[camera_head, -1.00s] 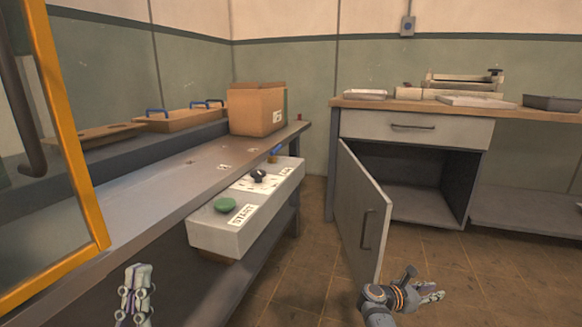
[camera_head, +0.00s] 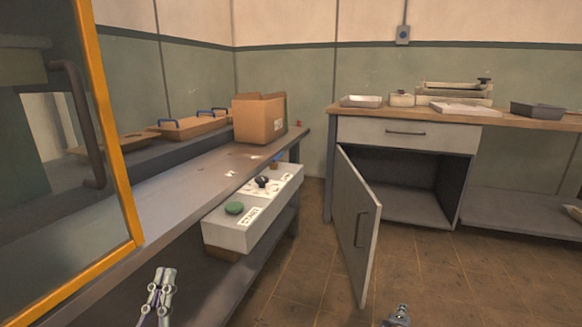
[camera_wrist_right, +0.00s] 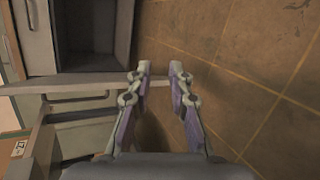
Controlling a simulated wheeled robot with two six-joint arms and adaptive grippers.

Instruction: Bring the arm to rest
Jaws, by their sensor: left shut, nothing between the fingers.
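My left gripper (camera_head: 160,292) is at the bottom left of the head view, in front of the grey bench, with its fingers together and nothing in them. My right arm shows only as a small grey tip (camera_head: 398,316) at the bottom edge of the head view.
A yellow-framed glass door (camera_head: 112,130) stands close on the left. A control box (camera_head: 235,236) with a green button juts from the bench (camera_head: 185,195). The open cabinet door (camera_head: 358,230) stands out over the floor. Tiled floor (camera_head: 450,275) is clear at right.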

